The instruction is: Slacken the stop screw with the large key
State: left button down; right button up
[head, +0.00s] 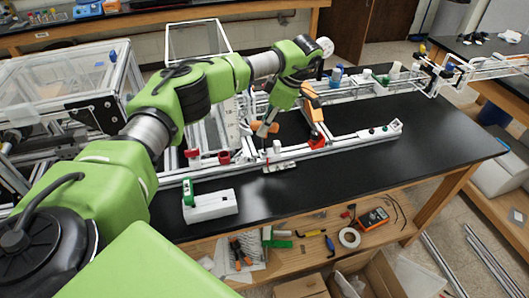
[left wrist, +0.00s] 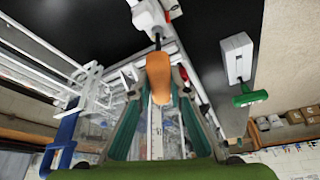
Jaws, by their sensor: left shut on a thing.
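My left gripper (head: 268,118) is shut on the orange handle (left wrist: 158,78) of a key. It also shows as a small orange part in the head view (head: 262,127). The key's dark shaft (left wrist: 157,42) points away from the fingers to a white block (left wrist: 150,16) on the rail. I cannot tell whether its tip sits in the stop screw, which I cannot make out. A green-handled key (head: 187,192) stands in a white holder (head: 211,206) near the table's front edge; the left wrist view also shows the green handle (left wrist: 250,98). My right gripper is not in view.
Pale rails (head: 350,140) run across the black table (head: 400,165). An orange part (head: 312,102) stands right of my gripper above a red-orange base (head: 317,142). Red knobs (head: 224,157) are to the left. The table's right part is clear.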

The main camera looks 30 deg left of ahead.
pick_arm(q)
jog(key=shift+r+p, duration=0.55)
jog(key=shift+r, duration=0.1)
jog(key=shift+r+p, duration=0.6)
jog(key=shift+r, duration=0.25)
jog(key=shift+r+p, duration=1.2)
jog(key=shift+r, duration=0.35)
jog(key=shift+f, duration=0.1)
